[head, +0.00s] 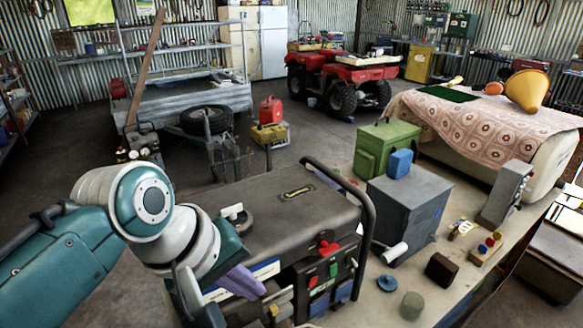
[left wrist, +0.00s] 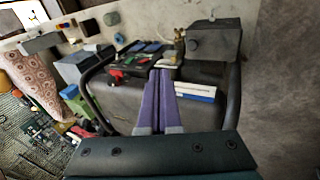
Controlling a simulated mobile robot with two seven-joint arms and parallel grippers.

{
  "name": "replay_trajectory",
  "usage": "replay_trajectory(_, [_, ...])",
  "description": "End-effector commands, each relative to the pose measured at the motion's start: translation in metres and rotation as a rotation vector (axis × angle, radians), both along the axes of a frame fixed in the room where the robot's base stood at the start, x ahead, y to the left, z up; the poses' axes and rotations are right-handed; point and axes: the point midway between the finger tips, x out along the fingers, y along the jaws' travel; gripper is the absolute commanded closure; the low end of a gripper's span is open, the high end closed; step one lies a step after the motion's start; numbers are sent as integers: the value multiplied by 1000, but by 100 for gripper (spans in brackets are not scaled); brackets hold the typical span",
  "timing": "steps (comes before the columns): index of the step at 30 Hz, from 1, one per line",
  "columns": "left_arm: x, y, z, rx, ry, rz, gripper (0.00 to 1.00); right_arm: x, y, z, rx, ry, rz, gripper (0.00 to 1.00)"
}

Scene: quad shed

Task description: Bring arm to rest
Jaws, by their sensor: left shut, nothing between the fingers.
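My left arm (head: 145,205) comes in from the left in the head view, bent at the wrist. My left gripper (head: 258,289) has purple fingers that are shut and empty. It appears beside the left front of a dark machine with a tubular handle (head: 300,205); I cannot tell the exact gap. In the left wrist view the gripper (left wrist: 160,72) points across the machine's dark top (left wrist: 118,97) towards its panel. A white and blue strip (left wrist: 196,91) lies right of the fingers. My right gripper is not in view.
A patterned cloth (head: 470,122) lies behind at right. A trailer (head: 180,100) and red quad (head: 345,75) stand beyond. Open floor lies at left.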

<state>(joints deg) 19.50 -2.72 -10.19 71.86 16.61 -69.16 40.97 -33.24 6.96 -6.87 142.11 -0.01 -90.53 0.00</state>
Motion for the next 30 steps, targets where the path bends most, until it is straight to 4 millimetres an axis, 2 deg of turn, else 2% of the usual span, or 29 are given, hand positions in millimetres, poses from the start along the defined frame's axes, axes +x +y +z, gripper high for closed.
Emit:
replay_trajectory(3, [-39, 21, -9, 89, -26, -106, 100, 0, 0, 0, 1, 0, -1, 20])
replay_trajectory(7, [-93, 49, -7, 223, -61, -265, 100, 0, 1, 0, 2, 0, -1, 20])
replay_trajectory(12, [-153, 78, 12, 369, -85, -442, 100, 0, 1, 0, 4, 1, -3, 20])
replay_trajectory(18, [-205, 101, 42, 494, -93, -603, 100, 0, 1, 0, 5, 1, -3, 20])
replay_trajectory(20, [-220, 106, 52, 525, -94, -649, 100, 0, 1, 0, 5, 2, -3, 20])
replay_trajectory(22, [-222, 108, 82, 538, -99, -665, 100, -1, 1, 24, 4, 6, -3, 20])
replay_trajectory(30, [-221, 107, 155, 534, -99, -660, 100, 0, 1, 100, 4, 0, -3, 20])
